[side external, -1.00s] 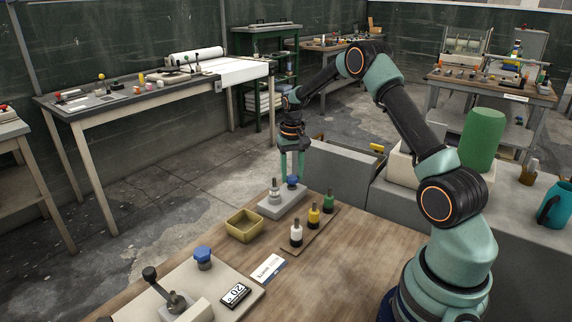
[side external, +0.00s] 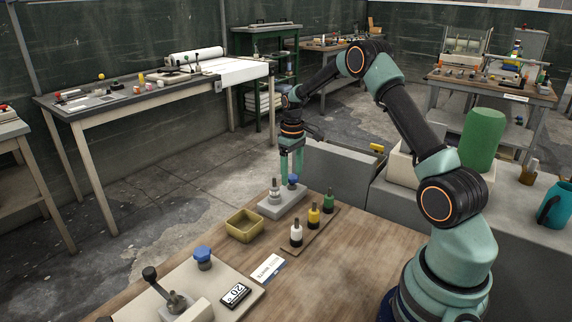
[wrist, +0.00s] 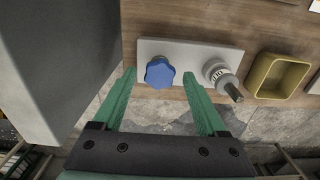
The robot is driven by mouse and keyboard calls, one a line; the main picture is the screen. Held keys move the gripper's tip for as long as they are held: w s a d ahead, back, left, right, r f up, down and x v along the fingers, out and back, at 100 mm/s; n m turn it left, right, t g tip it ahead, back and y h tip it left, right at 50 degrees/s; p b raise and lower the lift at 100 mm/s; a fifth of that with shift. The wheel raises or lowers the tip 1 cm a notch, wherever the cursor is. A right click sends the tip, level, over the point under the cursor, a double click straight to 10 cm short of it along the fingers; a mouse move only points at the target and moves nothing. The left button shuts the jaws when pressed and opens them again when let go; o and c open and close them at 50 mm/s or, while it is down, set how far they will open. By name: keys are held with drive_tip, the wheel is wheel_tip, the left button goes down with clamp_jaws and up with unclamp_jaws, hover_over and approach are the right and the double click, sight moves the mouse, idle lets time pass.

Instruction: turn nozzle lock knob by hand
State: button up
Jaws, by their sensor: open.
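A blue lobed knob (wrist: 160,73) sits on a light grey block (wrist: 190,49) at the table's edge. The knob also shows in the side view (side external: 293,180), just below the fingertips. A grey metal nozzle fitting (wrist: 223,80) stands on the same block, right of the knob in the wrist view. My gripper (wrist: 160,78) is open and empty, pointing down, with green fingers. In the wrist view its fingertips lie on the left and right of the knob. I cannot tell whether either finger touches the knob.
A yellow tray (side external: 244,225) and a wooden rack (side external: 311,231) with white, yellow and green-topped pieces stand close to the block. A second blue knob (side external: 203,257) sits on a beige panel at the front left. A grey box (wrist: 55,60) stands left in the wrist view.

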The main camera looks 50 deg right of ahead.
drive_tip(key=shift+r, duration=2.8)
wheel_tip(320, 180, up, 11)
drive_tip(key=s+a+r+t, duration=0.2)
drive_tip(key=s+a+r, duration=0.1)
drive_tip(key=a+r, duration=0.4)
drive_tip(key=s+a+f+t, duration=0.1)
drive_tip(key=s+a+f, duration=0.1)
drive_tip(key=s+a, duration=0.5)
drive_tip(key=s+a+f+t, duration=0.2)
drive_tip(key=s+a, duration=0.5)
drive_tip(key=a, duration=0.1)
drive_tip(key=shift+s+a+f+t, duration=0.25)
drive_tip(key=shift+f+t, duration=0.05)
